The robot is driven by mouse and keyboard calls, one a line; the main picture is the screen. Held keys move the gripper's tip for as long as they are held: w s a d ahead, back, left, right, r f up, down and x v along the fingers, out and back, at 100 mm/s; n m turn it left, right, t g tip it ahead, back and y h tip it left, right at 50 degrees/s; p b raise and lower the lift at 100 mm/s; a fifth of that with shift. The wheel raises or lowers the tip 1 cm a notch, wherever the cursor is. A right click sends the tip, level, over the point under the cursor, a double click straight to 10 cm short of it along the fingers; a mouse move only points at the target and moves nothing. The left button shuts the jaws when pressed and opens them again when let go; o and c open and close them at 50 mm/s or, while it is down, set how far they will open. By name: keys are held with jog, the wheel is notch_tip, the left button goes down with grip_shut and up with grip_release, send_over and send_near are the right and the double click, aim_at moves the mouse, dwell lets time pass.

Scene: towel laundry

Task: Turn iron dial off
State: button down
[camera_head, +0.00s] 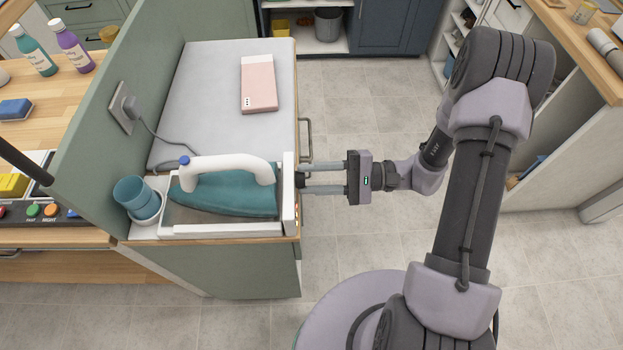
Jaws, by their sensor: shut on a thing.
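A teal iron (225,195) with a white handle rests in a white-rimmed stand on the counter end.
A cord runs from the wall plug (131,107) toward the iron. A drawer handle (305,140) juts out near my fingers. The floor at right is clear.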

jog(key=shift+n+b, duration=0.45)
jog(key=shift+n, duration=0.65)
jog(key=c, duration=1)
grip_release()
jog(key=shift+d, duration=0.1)
jog(key=d+p, duration=0.3)
jog(key=d, duration=1.4)
jog(key=shift+s, duration=0.35)
jog(key=shift+d, duration=0.1)
